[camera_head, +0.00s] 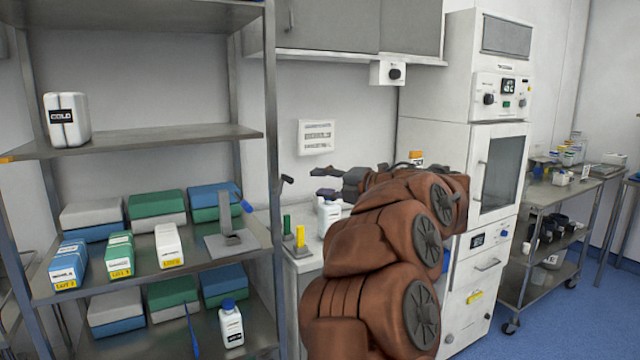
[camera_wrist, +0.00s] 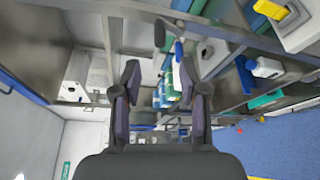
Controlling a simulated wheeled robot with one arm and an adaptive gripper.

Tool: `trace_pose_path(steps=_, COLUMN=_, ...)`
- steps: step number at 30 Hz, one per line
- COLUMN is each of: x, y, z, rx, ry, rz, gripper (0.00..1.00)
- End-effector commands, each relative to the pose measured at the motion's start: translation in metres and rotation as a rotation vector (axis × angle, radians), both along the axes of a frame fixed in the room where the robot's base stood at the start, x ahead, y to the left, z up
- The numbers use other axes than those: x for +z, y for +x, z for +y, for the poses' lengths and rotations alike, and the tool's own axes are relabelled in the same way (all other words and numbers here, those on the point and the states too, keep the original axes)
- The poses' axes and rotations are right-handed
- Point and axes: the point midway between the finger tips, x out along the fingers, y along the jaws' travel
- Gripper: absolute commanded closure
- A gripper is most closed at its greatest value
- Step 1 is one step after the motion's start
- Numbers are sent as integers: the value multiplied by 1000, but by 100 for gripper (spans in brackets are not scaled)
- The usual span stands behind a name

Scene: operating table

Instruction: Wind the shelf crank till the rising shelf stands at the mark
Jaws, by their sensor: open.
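The shelf rack (camera_head: 271,120) stands on the left. Its upper shelf (camera_head: 190,139) bears a white COLD jug (camera_head: 67,120). A small orange mark (camera_head: 6,159) shows at that shelf's left end. A dark crank handle (camera_head: 287,180) sticks out from the rack's right front post; what looks like its knob (camera_wrist: 160,33) shows beyond my fingertips in the wrist view. My gripper (camera_head: 320,182) is open and empty, a little right of the handle and apart from it. Both fingers (camera_wrist: 159,82) show spread in the wrist view.
Boxes (camera_head: 119,255) and a grey stand (camera_head: 230,240) fill the middle shelf; a blue-capped bottle (camera_head: 231,323) stands below. A counter (camera_head: 300,262) with bottles lies under my arm. A white cabinet (camera_head: 495,150) and a steel cart (camera_head: 550,195) stand right. Blue floor is clear at far right.

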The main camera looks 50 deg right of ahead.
Motion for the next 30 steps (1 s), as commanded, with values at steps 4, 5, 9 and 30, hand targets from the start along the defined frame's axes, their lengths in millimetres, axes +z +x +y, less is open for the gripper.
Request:
trace_pose_path(steps=4, x=0, y=0, z=0, rx=0, ry=2, rz=-1, gripper=57)
trace_pose_path(steps=5, x=1, y=1, z=0, rx=-2, ry=6, rz=-2, gripper=57)
trace_pose_path(steps=9, x=12, y=8, z=1, rx=-34, ry=111, rz=-37, gripper=57)
trace_pose_path(steps=30, x=3, y=62, z=17, rx=-334, ry=1678, rz=-336, gripper=57)
